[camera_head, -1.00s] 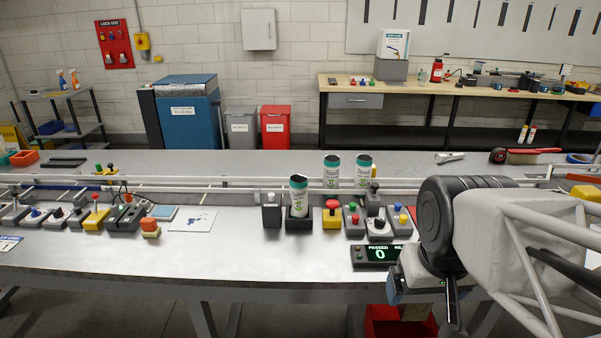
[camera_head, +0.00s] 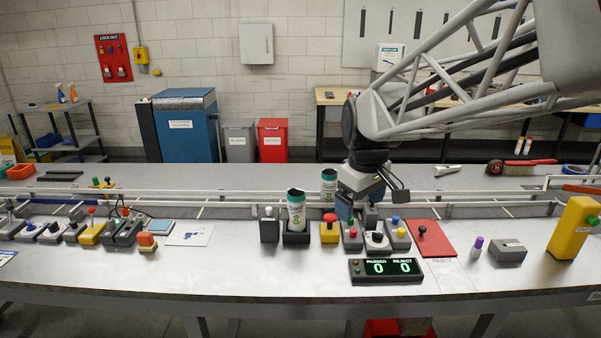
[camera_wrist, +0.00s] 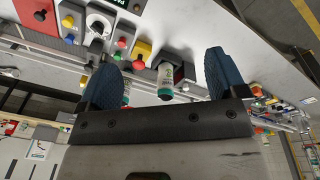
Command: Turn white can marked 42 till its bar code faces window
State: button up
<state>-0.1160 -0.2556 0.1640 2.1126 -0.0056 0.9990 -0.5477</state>
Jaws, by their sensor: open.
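A white can with a dark teal lid (camera_head: 296,212) stands upright in a black holder (camera_head: 296,238) on the bench. Its label has green print, but I cannot read a 42 or see a bar code. A similar can (camera_head: 329,186) stands behind it, by the rail. My gripper (camera_head: 370,203) is above the button boxes, right of both cans, open and empty. In the wrist view, a can (camera_wrist: 165,82) shows between the spread blue fingers (camera_wrist: 162,80), beyond them and apart from them. No window is clearly identifiable.
A grey box with a white knob (camera_head: 269,226) stands left of the holder. A yellow box with a red button (camera_head: 330,230) and several control boxes stand to its right. The counter display (camera_head: 385,269) reads 0 and 0. White rails run behind.

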jog(key=w+a+f+n, duration=0.2)
jog(key=w+a, duration=0.2)
jog(key=w, duration=0.3)
jog(key=w+a+f+n, duration=0.1)
jog(key=w+a+n, duration=0.2)
jog(key=w, duration=0.5)
jog(key=n+g, duration=0.1)
jog(key=n, duration=0.3)
send_over(296, 202)
jog(key=w, duration=0.3)
notch_tip(296, 202, down, 5)
jog(key=shift+f, duration=0.1)
jog(key=shift+f, duration=0.1)
jog(key=shift+f, duration=3.75)
jog(key=c, duration=1)
jog(key=shift+n, duration=1.4)
